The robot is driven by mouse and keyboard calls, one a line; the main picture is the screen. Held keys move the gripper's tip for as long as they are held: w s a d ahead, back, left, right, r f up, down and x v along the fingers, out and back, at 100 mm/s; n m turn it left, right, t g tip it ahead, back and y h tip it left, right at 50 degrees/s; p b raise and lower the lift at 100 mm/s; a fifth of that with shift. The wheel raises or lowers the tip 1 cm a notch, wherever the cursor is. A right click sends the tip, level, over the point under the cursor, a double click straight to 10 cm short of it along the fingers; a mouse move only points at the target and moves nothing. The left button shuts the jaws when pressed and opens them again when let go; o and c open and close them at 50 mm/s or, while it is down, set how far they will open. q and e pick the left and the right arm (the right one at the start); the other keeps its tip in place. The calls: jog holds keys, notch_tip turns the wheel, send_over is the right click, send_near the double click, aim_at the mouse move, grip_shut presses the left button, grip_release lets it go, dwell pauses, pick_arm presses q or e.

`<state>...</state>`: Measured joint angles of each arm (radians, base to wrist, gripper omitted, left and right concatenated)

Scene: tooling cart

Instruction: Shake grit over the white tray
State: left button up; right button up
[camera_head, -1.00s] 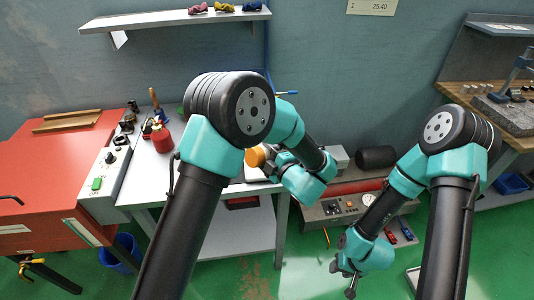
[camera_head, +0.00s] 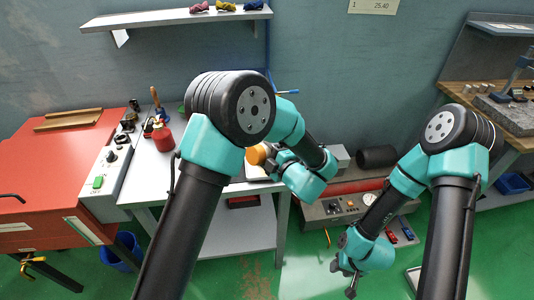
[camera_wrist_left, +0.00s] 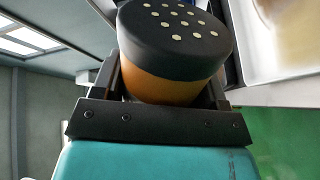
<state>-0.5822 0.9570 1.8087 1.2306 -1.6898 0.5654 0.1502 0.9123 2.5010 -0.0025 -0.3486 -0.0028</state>
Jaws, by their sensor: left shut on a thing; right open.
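My left gripper (camera_wrist_left: 160,90) is shut on an orange shaker (camera_wrist_left: 165,86) with a black cap (camera_wrist_left: 175,35) that has several pale holes. In the left wrist view the cap points away from the jaws. In the head view the shaker (camera_head: 257,154) shows as an orange end beside my left wrist. A white tray (camera_wrist_left: 285,45) with a tan patch inside shows at the upper right of the left wrist view, beside the cap; in the head view it is mostly hidden behind my left arm. My right gripper (camera_head: 346,276) is open and empty, low over the green floor.
A red container (camera_head: 162,138) and small tools stand on the white bench (camera_head: 155,182) left of my left arm. A red machine (camera_head: 45,190) is at the far left. A grey box with gauges (camera_head: 335,208) and a black cylinder (camera_head: 377,156) lie to the right.

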pick_arm(q)
jog(key=shift+w+a, duration=0.2)
jog(key=shift+w, duration=0.8)
jog(key=shift+w+a, duration=0.2)
jog(key=shift+w, duration=0.8)
jog(key=shift+w+a, duration=0.2)
jog(key=shift+w, duration=0.9)
jog(key=shift+w+a, duration=0.2)
jog(key=shift+w, duration=0.9)
jog(key=shift+w, duration=0.1)
jog(key=shift+w+a, duration=0.25)
jog(key=shift+w, duration=0.85)
jog(key=shift+w+a, duration=0.2)
jog(key=shift+w, duration=0.85)
jog(key=shift+a, duration=0.15)
jog(key=shift+s+a, duration=0.25)
jog(key=shift+a, duration=0.8)
jog(key=shift+s+a, duration=0.2)
jog(key=shift+a, duration=0.8)
